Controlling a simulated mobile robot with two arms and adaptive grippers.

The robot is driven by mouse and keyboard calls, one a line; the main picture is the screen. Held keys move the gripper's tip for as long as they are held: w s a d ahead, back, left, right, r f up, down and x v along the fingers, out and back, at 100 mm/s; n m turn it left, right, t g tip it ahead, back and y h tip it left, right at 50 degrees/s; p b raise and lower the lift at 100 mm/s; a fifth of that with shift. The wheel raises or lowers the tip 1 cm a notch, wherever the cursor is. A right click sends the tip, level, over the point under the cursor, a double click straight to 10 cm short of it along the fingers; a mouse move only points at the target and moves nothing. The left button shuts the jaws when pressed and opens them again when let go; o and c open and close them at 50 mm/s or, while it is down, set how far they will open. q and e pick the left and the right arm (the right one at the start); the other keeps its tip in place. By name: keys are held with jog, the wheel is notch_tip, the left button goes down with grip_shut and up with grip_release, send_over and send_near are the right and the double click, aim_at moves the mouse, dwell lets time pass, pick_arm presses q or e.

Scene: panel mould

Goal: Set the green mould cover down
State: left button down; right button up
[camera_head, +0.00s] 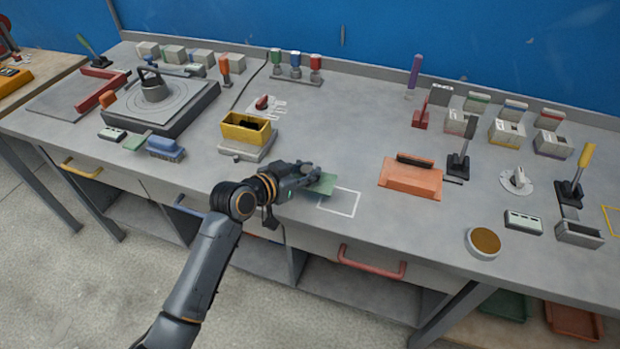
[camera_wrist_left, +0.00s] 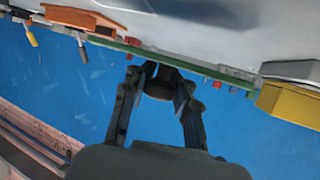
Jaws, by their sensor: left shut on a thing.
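The green mould cover (camera_head: 326,186) is a thin flat plate at the front middle of the bench in the head view. My left gripper (camera_head: 314,176) is shut on it, and the fingers hide part of the plate. The cover is just left of the white square outline (camera_head: 340,203) and seems to overlap its left edge; I cannot tell whether it touches the bench. In the left wrist view the cover (camera_wrist_left: 205,70) shows as a thin green strip, edge-on, at the tips of my left gripper (camera_wrist_left: 158,72). My right gripper is not in view.
An orange block (camera_head: 411,178) with a dark handle stands to the right of the outline. A yellow box (camera_head: 246,131) on a grey base stands behind and left of my gripper. A blue brush (camera_head: 166,149) lies further left. The bench around the outline is clear.

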pick_arm(q)
jog(key=shift+w+d+f, duration=0.2)
jog(key=shift+w+f, duration=0.25)
jog(key=shift+f, duration=0.05)
jog(key=shift+w+f, duration=0.1)
jog(key=shift+f, duration=1.65)
jog(key=shift+f, duration=0.2)
jog(key=c, duration=1)
grip_release()
jog(key=shift+r, duration=0.1)
jog(key=shift+c, duration=0.2)
